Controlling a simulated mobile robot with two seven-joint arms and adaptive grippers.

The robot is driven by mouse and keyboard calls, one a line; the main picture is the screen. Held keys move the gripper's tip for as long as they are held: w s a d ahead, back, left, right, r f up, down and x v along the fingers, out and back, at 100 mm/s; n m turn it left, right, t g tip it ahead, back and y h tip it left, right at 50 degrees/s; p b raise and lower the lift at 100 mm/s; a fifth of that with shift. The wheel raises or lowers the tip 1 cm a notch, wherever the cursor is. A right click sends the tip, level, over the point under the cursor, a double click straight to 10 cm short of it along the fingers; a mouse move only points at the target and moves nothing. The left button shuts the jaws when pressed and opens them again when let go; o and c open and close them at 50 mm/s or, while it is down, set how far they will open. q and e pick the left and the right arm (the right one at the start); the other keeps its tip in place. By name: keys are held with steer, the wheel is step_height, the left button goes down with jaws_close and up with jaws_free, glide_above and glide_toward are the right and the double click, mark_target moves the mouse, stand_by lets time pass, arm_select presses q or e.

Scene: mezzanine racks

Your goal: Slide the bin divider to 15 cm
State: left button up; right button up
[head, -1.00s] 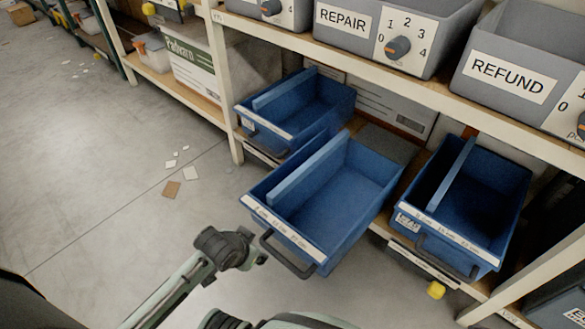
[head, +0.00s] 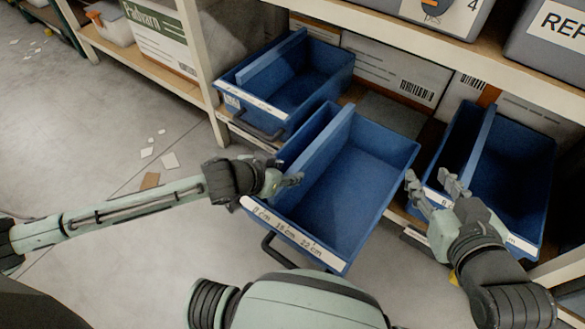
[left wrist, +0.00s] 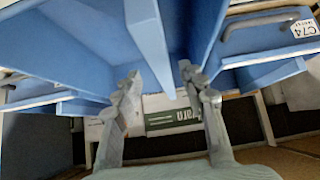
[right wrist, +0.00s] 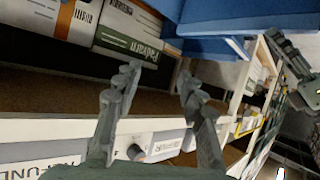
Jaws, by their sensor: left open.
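The middle blue bin (head: 350,190) sticks out from the low shelf, with a dark handle at its front. Its front strip (head: 292,235) reads 8, 15 and 22 cm from left to right. The blue divider (head: 326,148) runs front to back inside it, close to the left wall. My left gripper (head: 290,180) is open at the front left of this bin, near the divider's front end; a blue panel shows between its fingers in the left wrist view (left wrist: 160,78). I cannot tell whether they touch. My right gripper (head: 430,180) is open and empty, between the middle and right bins.
A left blue bin (head: 300,85) and a right blue bin (head: 515,180), each with a divider, flank the middle one. Grey bins (head: 430,15) stand on the shelf above. A rack post (head: 197,60) stands at left. Scraps (head: 150,181) lie on the open floor.

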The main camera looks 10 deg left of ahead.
mark_target(292, 170)
arm_select(q)
steer(key=x, duration=0.4)
steer(key=shift+w+f+b, duration=0.3)
steer(key=shift+b, duration=0.1)
arm_select(e)
steer(key=a+r+t, duration=0.1)
steer(key=w+a+r+y, duration=0.1)
steer(key=r, duration=0.1)
steer(key=a+r+t, duration=0.1)
steer(key=shift+w+a+r+t+y, duration=0.1)
steer(key=shift+w+r+t+y, duration=0.05)
steer(key=shift+r+t+y, duration=0.2)
arm_select(q)
steer(key=shift+c, duration=0.6)
jaws_close()
